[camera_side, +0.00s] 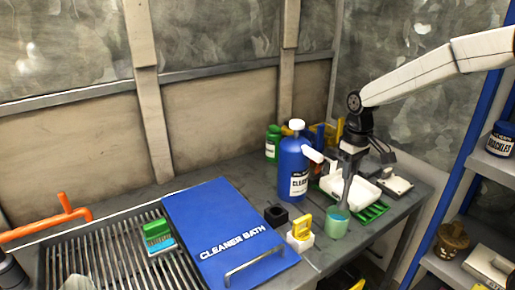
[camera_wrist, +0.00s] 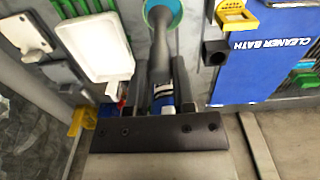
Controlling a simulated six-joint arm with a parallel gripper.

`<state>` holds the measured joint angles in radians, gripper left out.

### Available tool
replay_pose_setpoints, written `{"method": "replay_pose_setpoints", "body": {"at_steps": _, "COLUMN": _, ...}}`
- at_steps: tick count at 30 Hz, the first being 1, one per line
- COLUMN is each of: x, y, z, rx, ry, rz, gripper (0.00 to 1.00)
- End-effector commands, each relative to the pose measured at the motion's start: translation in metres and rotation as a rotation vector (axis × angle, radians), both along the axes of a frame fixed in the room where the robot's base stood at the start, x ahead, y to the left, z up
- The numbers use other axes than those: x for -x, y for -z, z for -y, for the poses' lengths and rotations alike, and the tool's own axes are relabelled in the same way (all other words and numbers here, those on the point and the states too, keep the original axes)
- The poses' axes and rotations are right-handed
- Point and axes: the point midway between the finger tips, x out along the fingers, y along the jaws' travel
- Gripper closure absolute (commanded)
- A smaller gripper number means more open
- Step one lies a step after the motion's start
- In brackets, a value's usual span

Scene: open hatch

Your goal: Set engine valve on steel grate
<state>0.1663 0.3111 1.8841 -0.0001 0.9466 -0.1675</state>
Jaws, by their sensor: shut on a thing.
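The engine valve (camera_wrist: 160,45) is a grey stem widening to a flared end. My gripper (camera_wrist: 160,75) is shut on it, with a dark finger on each side in the wrist view. In the side view my gripper (camera_side: 352,155) points down at the right of the bench, and the grey valve (camera_side: 346,190) reaches down to a teal-green cup (camera_side: 337,226). The valve's lower end is at the cup's mouth; I cannot tell how deep it sits. The cup's rim shows at the top of the wrist view (camera_wrist: 175,8). The steel grate (camera_side: 85,254) is slatted, at the bench's left.
A blue "CLEANER BATH" panel (camera_side: 215,225) lies over the grate's right side. A green brush (camera_side: 157,234) rests on the grate. A blue bottle (camera_side: 293,172), a black block (camera_side: 276,214), a yellow-and-white item (camera_side: 300,232) and a white tray (camera_side: 350,189) stand near the cup.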

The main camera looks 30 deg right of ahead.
Motion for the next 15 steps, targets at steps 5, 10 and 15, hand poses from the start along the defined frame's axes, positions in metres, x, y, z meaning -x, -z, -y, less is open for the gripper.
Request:
{"method": "replay_pose_setpoints", "body": {"at_steps": 5, "x": -0.01, "y": -0.002, "z": -0.007, "rx": 0.0, "ry": -0.014, "rz": 0.001, "gripper": 1.0}}
{"method": "replay_pose_setpoints", "body": {"at_steps": 10, "x": -0.031, "y": -0.005, "z": -0.022, "rx": 0.0, "ry": -0.04, "rz": 0.0, "gripper": 1.0}}
{"method": "replay_pose_setpoints", "body": {"at_steps": 15, "x": -0.06, "y": -0.01, "z": -0.046, "rx": 0.0, "ry": -0.08, "rz": 0.001, "gripper": 1.0}}
